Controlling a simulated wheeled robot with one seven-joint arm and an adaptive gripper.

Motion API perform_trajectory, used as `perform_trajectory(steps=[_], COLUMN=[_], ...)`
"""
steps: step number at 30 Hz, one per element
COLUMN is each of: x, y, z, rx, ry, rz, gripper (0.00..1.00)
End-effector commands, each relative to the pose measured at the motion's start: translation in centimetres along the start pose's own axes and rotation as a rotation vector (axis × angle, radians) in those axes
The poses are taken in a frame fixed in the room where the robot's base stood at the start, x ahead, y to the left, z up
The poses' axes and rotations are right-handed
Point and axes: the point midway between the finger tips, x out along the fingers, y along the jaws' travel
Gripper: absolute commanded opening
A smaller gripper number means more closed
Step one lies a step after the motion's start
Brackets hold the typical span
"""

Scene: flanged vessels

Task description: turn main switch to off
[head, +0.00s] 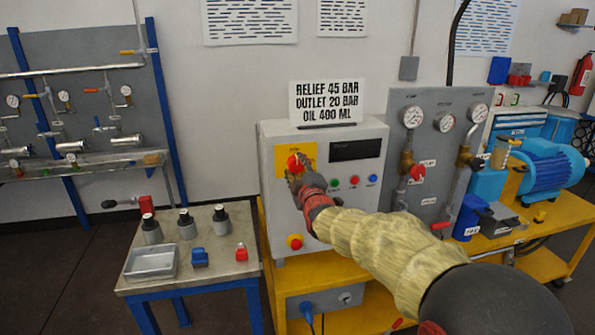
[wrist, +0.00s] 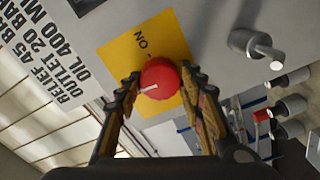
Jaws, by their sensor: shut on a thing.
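The main switch is a red round knob (wrist: 160,78) on a yellow plate (wrist: 118,50) marked ON. A white pointer line on the knob points toward the lower left in the wrist view, away from the ON mark. In the head view the knob (head: 294,162) sits at the upper left of the grey control box (head: 272,205), partly hidden by my gripper. My gripper (head: 297,174) reaches the plate from the front. In the wrist view its two fingers are on either side of the knob, shut on it. The OFF mark is not visible.
Green, red and blue buttons (head: 354,181) and a dark display (head: 355,149) lie right of the knob. A red stop button (head: 295,241) is below. A gauge panel (head: 432,150) stands to the right. A small table (head: 222,275) with a tray and several parts stands left.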

Motion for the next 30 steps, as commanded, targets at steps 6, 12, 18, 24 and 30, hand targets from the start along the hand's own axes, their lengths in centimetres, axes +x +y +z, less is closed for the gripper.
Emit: perform_trajectory(steps=[6, 12, 18, 24, 30], x=[0.01, 0.01, 0.01, 0.01, 0.01], y=[-0.01, 0.01, 0.01, 0.0, -0.01], z=[-0.06, -0.07, -0.07, -0.07, -0.04], rx=[-0.065, -0.085, -0.087, -0.086, -0.085], ry=[0.001, 0.001, 0.001, 0.001, 0.001], rz=[0.0, 0.0, 0.0, 0.0, 0.0], gripper=[0.13, 0.13, 0.13, 0.42, 0.53])
